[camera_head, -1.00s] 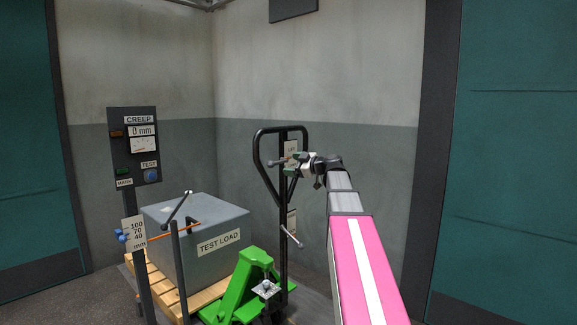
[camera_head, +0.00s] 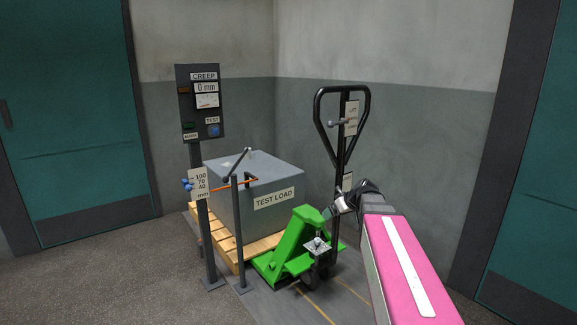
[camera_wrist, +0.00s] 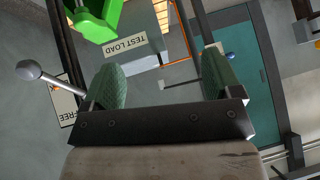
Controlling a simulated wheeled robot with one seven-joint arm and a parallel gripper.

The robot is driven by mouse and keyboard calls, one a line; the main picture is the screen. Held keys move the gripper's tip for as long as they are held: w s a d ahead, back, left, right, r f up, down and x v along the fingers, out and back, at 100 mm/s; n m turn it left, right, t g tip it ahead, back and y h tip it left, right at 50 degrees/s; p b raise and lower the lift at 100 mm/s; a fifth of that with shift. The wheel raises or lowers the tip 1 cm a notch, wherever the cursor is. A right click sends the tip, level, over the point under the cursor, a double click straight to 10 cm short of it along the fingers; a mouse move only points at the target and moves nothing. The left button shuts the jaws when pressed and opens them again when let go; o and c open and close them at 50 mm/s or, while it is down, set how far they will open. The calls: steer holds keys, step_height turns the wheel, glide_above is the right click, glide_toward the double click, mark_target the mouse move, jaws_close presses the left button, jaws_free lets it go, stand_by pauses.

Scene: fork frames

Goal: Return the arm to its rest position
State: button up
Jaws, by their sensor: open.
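My arm (camera_head: 400,262), a pink link with a white stripe, reaches in from the lower right in the head view. My gripper (camera_head: 341,204) is at its far end, in front of the lower part of the pallet jack's black handle (camera_head: 318,118); the fingers are small there. In the wrist view my gripper (camera_wrist: 162,62) shows two green-padded fingers spread wide apart, with nothing between them. A grey ball-ended lever (camera_wrist: 30,70) and a plate marked FREE (camera_wrist: 62,103) lie left of the fingers, apart from them.
The green pallet jack (camera_head: 300,238) stands at a wooden pallet (camera_head: 228,255) bearing a grey TEST LOAD box (camera_head: 262,215). Walls close in behind; floor is clear at lower left.

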steer(key=s+f+m+g+h, duration=0.5)
steer(key=s+f+m+h, duration=0.1)
steer(key=s+f, duration=1.2)
steer(key=shift+s+d+f+m+h, duration=0.25)
steer(key=shift+f+m+h, duration=0.1)
steer(key=shift+m, duration=0.15)
stand_by(0.5)
